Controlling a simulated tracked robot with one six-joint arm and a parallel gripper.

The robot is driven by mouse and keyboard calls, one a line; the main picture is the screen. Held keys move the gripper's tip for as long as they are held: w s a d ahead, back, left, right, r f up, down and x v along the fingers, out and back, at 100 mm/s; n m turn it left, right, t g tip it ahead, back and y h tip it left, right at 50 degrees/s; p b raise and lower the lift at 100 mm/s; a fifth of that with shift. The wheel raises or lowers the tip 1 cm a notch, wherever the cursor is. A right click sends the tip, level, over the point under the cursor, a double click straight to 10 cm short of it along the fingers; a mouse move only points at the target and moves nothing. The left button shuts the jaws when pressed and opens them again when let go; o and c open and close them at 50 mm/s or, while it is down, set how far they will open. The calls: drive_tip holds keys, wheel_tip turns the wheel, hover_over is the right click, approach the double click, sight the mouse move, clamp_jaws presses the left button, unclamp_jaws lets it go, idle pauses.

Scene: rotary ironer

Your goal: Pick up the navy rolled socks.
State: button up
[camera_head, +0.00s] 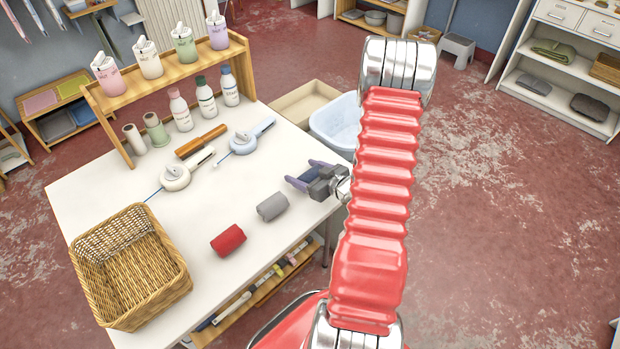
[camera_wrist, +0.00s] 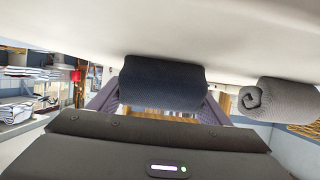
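The navy rolled socks (camera_head: 309,174) lie on the white table near its right edge, partly hidden by my gripper (camera_head: 302,173). In the wrist view the navy roll (camera_wrist: 163,82) rests against the table surface, which fills the top of the picture. My gripper's purple fingers (camera_wrist: 160,100) are spread wide, one at each end of the roll. I cannot tell whether the fingers touch it.
A grey roll (camera_head: 272,207) lies beside the navy one and also shows in the wrist view (camera_wrist: 280,98). A red roll (camera_head: 228,240) and a wicker basket (camera_head: 130,265) are farther left. Two irons (camera_head: 175,177), bottles and a wooden shelf (camera_head: 170,70) stand behind.

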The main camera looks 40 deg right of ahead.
drive_tip(key=c, duration=0.6)
drive_tip(key=shift+c, duration=0.2)
drive_tip(key=shift+r, duration=5)
